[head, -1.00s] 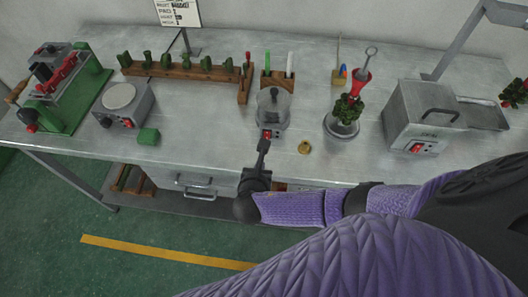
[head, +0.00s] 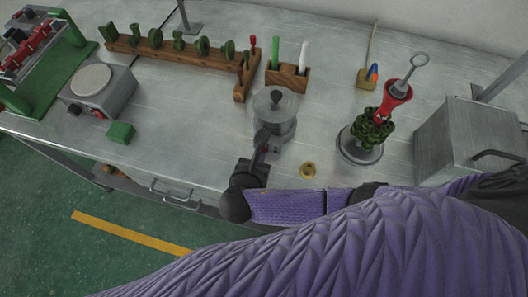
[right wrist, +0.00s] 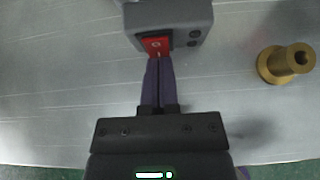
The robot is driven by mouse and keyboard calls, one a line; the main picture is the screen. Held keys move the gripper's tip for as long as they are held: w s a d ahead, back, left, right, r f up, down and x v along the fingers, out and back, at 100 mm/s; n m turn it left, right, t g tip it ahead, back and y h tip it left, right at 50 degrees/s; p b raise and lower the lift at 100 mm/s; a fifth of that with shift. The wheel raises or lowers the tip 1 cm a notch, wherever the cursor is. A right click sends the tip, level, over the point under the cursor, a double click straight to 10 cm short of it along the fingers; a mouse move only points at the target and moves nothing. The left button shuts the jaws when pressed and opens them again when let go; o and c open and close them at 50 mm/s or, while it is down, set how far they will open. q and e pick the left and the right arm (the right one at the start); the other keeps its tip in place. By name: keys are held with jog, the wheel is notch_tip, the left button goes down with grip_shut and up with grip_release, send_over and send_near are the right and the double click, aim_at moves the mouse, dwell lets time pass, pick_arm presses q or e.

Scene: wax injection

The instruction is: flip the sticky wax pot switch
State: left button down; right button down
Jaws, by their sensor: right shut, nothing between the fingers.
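The sticky wax pot (head: 274,112) is a small grey pot with a knobbed lid, standing near the front edge of the metal bench. Its base (right wrist: 180,16) shows at the top of the right wrist view, with the red rocker switch (right wrist: 157,45) on its front. My right gripper (right wrist: 158,60) is shut and empty, with its fingertips at the lower edge of the switch, seemingly touching it. In the head view my right gripper (head: 262,143) is in front of the pot and hides most of the switch. My left gripper is not in view.
A brass piece (head: 307,170) stands close to the right of the pot. A wax tree on a round stand (head: 360,150) is farther right. A green block (head: 121,132) and a hot plate (head: 98,90) are to the left. Wooden racks stand behind.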

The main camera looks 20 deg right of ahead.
dwell(0.3)
jog(key=shift+w+f, duration=0.1)
jog(key=shift+d+r+p, duration=0.1)
jog(key=shift+r+p, duration=0.85)
jog(key=shift+p, duration=0.15)
